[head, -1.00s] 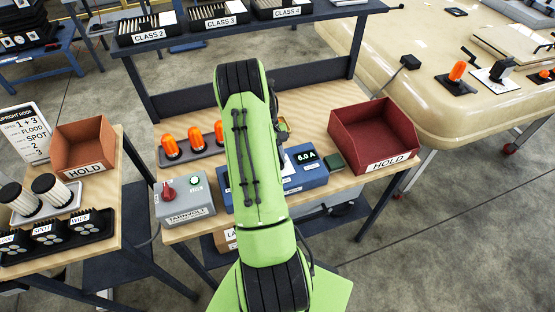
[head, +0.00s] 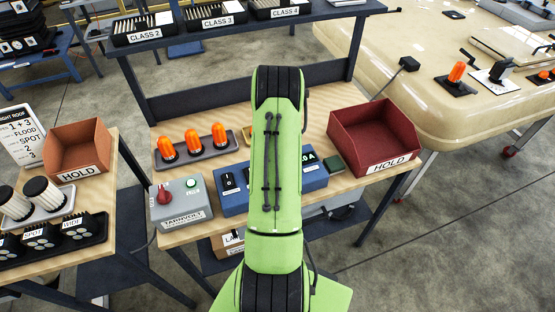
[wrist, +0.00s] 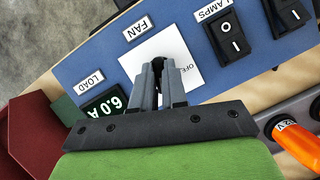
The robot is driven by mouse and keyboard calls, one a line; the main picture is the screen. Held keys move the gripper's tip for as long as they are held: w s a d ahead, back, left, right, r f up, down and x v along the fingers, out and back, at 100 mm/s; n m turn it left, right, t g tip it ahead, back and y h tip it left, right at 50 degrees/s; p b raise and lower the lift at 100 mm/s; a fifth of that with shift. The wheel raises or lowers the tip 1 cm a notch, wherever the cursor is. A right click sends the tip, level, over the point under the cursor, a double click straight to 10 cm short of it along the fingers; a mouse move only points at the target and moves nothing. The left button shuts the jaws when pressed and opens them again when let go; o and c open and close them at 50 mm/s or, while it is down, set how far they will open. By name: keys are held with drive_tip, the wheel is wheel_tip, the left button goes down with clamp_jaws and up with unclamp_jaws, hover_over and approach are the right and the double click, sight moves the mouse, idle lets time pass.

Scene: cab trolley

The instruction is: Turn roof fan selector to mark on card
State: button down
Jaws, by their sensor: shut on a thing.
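The roof fan selector is mostly hidden between my fingers; a dark bit of its knob shows there in the wrist view. My gripper (wrist: 159,75) is shut on it. A white card (wrist: 139,54) lies around the selector, printed OFF on its right part; any other mark is covered or cannot be made out. The FAN label (wrist: 137,29) is beside the card. All this is on a blue panel (wrist: 85,52), which also shows on the bench in the head view (head: 234,203). There my arm hides the selector and gripper.
The panel carries a LOAD display (wrist: 103,107) reading 6.0 A and black LAMPS rocker switches (wrist: 231,38). Orange beacons (head: 192,141) stand behind it. A grey box (head: 181,203) with a red knob is to its left, a red HOLD bin (head: 375,135) to its right.

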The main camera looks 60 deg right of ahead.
drive_tip(key=shift+d+m, duration=0.1)
drive_tip(key=shift+m, duration=0.2)
drive_tip(key=c, duration=1.2)
unclamp_jaws()
drive_tip(key=shift+o, duration=0.2)
drive_tip(key=p+v, duration=0.2)
drive_tip(key=v, duration=1.3)
drive_tip(key=shift+r, duration=0.45)
drive_tip(key=shift+s, duration=0.1)
